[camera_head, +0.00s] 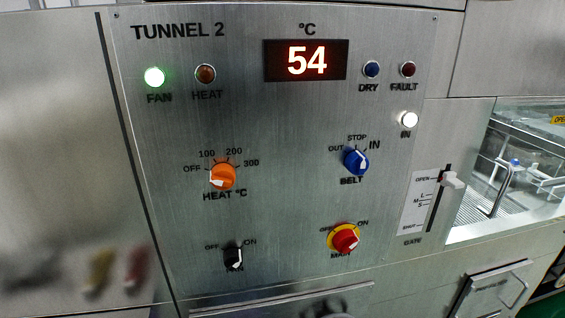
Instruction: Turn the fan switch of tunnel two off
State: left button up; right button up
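The fan switch (233,257) is a small black knob with a white mark, low on the steel TUNNEL 2 panel (290,205). OFF is printed at its upper left and ON at its upper right; the label below is partly covered by the knob. The white mark shows on its right side, but I cannot tell the exact setting. The green FAN lamp (154,77) is lit at the upper left. Neither of my grippers is in view.
Near the switch are the orange heat knob (222,176), blue belt knob (356,161) and red main switch (345,239) on a yellow plate. A white gate lever (452,180) stands at right. The red display (306,60) reads 54. Panel space around the fan switch is clear.

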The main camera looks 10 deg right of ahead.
aim_at(232, 258)
jog(key=k, duration=1.3)
jog(key=u, duration=0.9)
jog(key=i, duration=1.25)
jog(key=z, duration=0.45)
